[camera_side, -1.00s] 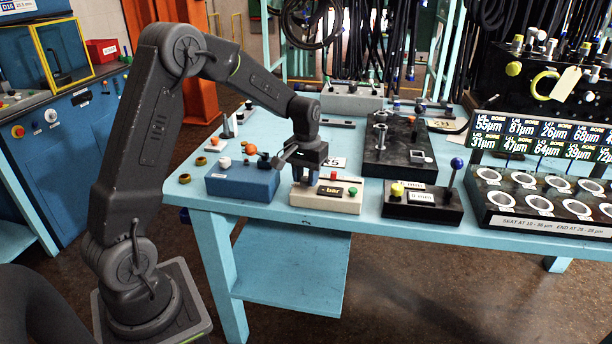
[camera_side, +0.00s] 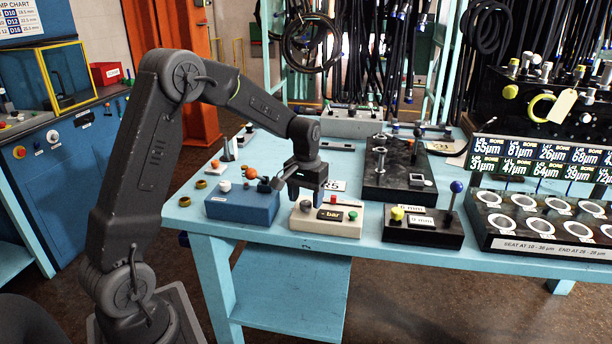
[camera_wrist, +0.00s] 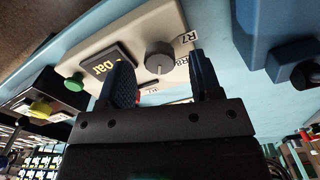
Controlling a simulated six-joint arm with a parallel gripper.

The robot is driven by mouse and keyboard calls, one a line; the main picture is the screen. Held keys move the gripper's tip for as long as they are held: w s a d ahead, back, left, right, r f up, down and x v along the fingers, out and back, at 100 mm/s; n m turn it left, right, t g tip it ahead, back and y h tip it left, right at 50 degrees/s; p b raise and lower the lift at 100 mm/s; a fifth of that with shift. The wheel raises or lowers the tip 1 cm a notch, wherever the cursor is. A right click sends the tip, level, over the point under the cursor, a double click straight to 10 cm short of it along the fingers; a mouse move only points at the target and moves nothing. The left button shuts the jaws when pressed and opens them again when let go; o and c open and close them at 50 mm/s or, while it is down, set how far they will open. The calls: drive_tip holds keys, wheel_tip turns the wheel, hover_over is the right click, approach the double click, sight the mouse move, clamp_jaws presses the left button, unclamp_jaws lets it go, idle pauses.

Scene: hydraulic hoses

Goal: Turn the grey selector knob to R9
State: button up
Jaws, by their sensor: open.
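The grey selector knob (camera_wrist: 160,57) stands on a cream control box (camera_wrist: 117,35). In the wrist view a pale mark shows on the knob, but its exact direction is hard to tell. Labels R7 and R8 show to its right; another label below is partly hidden by my gripper. In the side view the knob (camera_side: 306,206) is at the left end of the box (camera_side: 345,229). My gripper (camera_wrist: 159,76) is open and empty, one finger on each side of the knob in the wrist view. In the side view my gripper (camera_side: 305,190) hangs just above the knob, seemingly clear of it.
The box also carries a dark "bar" display (camera_wrist: 108,66), a green button (camera_wrist: 74,82) and a red button (camera_side: 333,199). A blue box (camera_side: 240,207) with knobs stands close on the left. A black box with a yellow knob (camera_side: 397,213) and a blue-topped lever stands right.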

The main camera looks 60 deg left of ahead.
sight(306, 203)
wheel_tip(306, 203, up, 13)
idle(0.3)
drive_tip(key=s+d+r+m+t, duration=0.3)
drive_tip(key=s+d+r, duration=0.1)
drive_tip(key=s+d, duration=0.55)
drive_tip(key=s+d+f+m+t, duration=0.2)
drive_tip(key=s+d, duration=0.5)
drive_tip(key=s, duration=0.6)
drive_tip(key=shift+d+f+m+t, duration=0.3)
drive_tip(key=shift+d+f+m, duration=0.1)
drive_tip(key=shift+f, duration=0.25)
